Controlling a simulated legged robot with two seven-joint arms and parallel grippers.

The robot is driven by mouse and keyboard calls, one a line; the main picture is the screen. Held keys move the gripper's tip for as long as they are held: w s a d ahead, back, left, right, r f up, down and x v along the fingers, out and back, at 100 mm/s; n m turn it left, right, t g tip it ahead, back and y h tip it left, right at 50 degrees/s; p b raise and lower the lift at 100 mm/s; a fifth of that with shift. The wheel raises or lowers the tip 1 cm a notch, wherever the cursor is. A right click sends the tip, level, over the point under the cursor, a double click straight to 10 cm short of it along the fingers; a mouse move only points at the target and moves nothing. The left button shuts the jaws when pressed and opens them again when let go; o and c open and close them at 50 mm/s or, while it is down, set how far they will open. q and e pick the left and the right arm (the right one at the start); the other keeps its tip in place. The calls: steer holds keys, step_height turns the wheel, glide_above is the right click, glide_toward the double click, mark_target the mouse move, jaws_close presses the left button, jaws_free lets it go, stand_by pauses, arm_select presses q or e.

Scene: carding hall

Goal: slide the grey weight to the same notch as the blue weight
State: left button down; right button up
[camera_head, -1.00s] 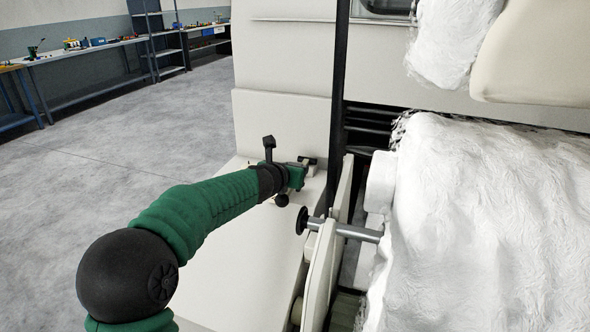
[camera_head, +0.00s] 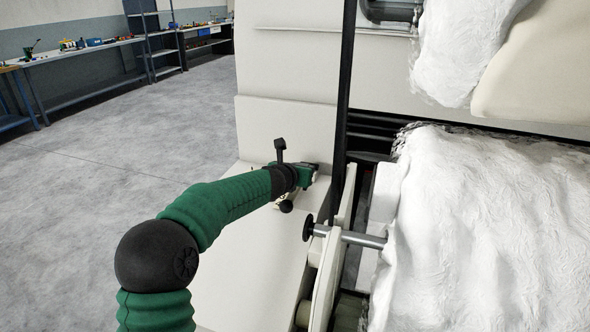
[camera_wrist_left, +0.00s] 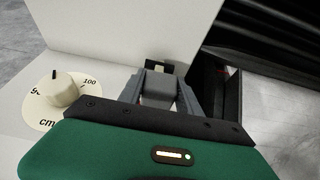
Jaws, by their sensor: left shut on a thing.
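My left gripper (camera_head: 312,172) reaches over the pale machine top beside the dark upright. In the left wrist view its two grey fingers (camera_wrist_left: 160,80) are closed on a grey block (camera_wrist_left: 158,92), which looks like the grey weight. The block sits between the fingers, low over the pale surface. A small dark piece with a pale patch (camera_wrist_left: 157,66) shows just beyond it; I cannot tell what it is. In the head view the gripper and wrist hide the block. I cannot make out the blue weight or any notches. My right gripper is out of view.
A cream knob (camera_wrist_left: 60,90) on a marked dial stands left of the gripper. A metal shaft with a black end (camera_head: 345,236) and white fibre rolls (camera_head: 480,230) lie to the right. Workbenches (camera_head: 80,55) line the far wall; the floor at left is clear.

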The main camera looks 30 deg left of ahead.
arm_select(q)
steer(key=c, duration=0.8)
jaws_free()
steer(key=shift+s, duration=0.1)
steer(key=shift+c, duration=0.2)
steer(key=shift+a, duration=0.1)
steer(key=shift+s+r, duration=0.1)
steer(key=shift+s, duration=0.2)
steer(key=b+v, duration=0.1)
steer(key=v, duration=0.5)
steer(key=shift+s+r, duration=0.1)
steer(key=shift+s, duration=0.05)
steer(key=p+v, duration=0.1)
steer(key=v, duration=0.8)
steer(key=shift+s+d, duration=0.3)
steer(key=shift+s, duration=0.05)
